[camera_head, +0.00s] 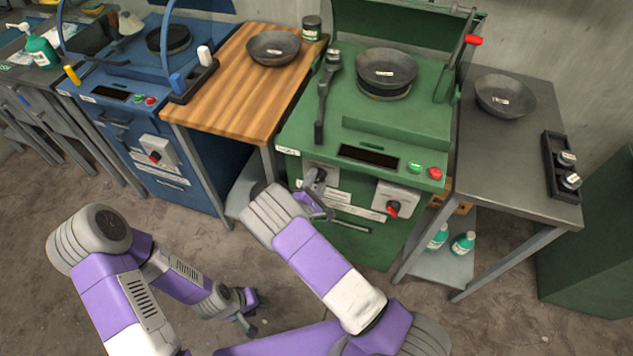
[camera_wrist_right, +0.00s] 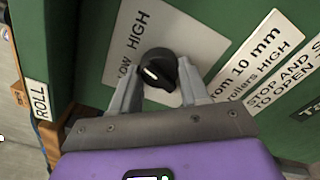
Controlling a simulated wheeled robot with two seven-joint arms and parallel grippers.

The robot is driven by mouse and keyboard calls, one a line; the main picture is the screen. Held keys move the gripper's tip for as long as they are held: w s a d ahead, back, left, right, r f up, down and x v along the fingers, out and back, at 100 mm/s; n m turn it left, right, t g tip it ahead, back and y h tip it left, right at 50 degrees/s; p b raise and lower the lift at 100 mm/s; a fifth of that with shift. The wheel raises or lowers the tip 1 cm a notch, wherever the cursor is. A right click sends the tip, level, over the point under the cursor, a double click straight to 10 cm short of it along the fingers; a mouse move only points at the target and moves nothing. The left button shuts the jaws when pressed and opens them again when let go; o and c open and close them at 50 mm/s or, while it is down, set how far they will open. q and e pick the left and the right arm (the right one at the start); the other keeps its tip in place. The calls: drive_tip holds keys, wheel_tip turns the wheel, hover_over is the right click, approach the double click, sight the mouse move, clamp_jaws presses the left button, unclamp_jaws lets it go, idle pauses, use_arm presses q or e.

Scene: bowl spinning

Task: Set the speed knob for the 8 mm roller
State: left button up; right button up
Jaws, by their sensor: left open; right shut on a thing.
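The black speed knob (camera_wrist_right: 157,70) sits on a white plate marked LOW and HIGH (camera_wrist_right: 185,35) on the green machine's front. My right gripper (camera_head: 318,186) is shut on this knob, with one finger on each side in the right wrist view (camera_wrist_right: 158,92). A white mark shows on the knob's face, on its left part in that view. A label (camera_wrist_right: 262,55) beside the plate reads in part "10 mm" and "rollers HIGH". In the head view the knob is largely hidden by my gripper. My left gripper (camera_head: 246,312) is open and empty, low over the floor.
A red rotary switch (camera_head: 393,209) on a white box is right of the knob, below green and red buttons (camera_head: 424,170). A wooden table (camera_head: 232,85) stands left and a grey table (camera_head: 505,140) right.

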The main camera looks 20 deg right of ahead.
drive_tip(key=shift+m+b, duration=0.45)
drive_tip(key=shift+m, duration=1.05)
drive_tip(key=o, duration=1.1)
drive_tip(key=shift+c, duration=0.2)
drive_tip(key=p+v, duration=0.1)
drive_tip(key=v, duration=0.6)
drive_tip(key=shift+s+a, duration=0.2)
drive_tip(key=shift+s, duration=0.05)
